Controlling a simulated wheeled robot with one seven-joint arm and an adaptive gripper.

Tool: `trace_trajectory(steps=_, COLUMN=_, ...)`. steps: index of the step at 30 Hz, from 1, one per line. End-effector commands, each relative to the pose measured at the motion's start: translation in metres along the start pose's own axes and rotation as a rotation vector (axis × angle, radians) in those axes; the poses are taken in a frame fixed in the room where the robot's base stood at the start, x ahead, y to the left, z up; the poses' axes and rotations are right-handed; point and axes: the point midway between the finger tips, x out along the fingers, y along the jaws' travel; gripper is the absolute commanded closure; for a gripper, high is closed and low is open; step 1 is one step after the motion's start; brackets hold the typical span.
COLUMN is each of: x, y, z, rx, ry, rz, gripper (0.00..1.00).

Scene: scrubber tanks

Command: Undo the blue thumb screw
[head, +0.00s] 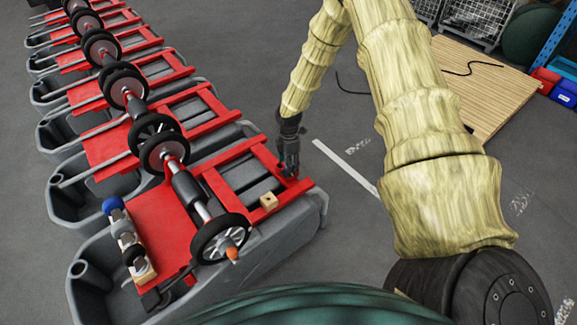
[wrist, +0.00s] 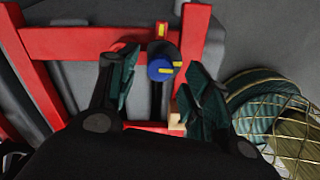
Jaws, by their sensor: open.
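The blue thumb screw (wrist: 157,69) shows in the wrist view as a round blue knob with a yellow mark pointing right. It sits at a dark rod by the red frame (wrist: 75,42). A second yellow mark (wrist: 162,31) is on a red piece just beyond it. My gripper (wrist: 163,70) is open, with one finger left of the knob and one to its right. I cannot tell whether either finger touches it. In the head view my gripper (head: 289,160) points down at the far right end of the nearest red frame (head: 235,153); the knob is hidden there.
A small wooden block (head: 268,201) sits on the frame near my gripper. A wheeled axle (head: 188,187) and a blue ball-topped part (head: 112,205) lie left on the nearest grey tank (head: 318,215). More tanks line up behind. Green netted items (wrist: 265,105) are right in the wrist view.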

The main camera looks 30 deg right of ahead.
Motion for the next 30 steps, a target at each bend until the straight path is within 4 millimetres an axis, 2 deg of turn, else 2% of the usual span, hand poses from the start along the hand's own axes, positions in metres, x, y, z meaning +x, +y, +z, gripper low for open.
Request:
trace_trajectory(steps=3, x=-0.019, y=0.000, z=0.000, rx=0.001, ry=0.000, rz=0.000, gripper=0.51)
trace_trajectory(steps=15, x=-0.075, y=-0.001, z=0.001, rx=-0.001, ry=0.000, rz=-0.001, gripper=0.51)
trace_trajectory(steps=21, x=-0.090, y=-0.001, z=0.001, rx=0.000, ry=0.000, rz=-0.001, gripper=0.51)
trace_trajectory(steps=30, x=-0.094, y=-0.002, z=0.001, rx=0.000, ry=0.000, rz=-0.003, gripper=0.51)
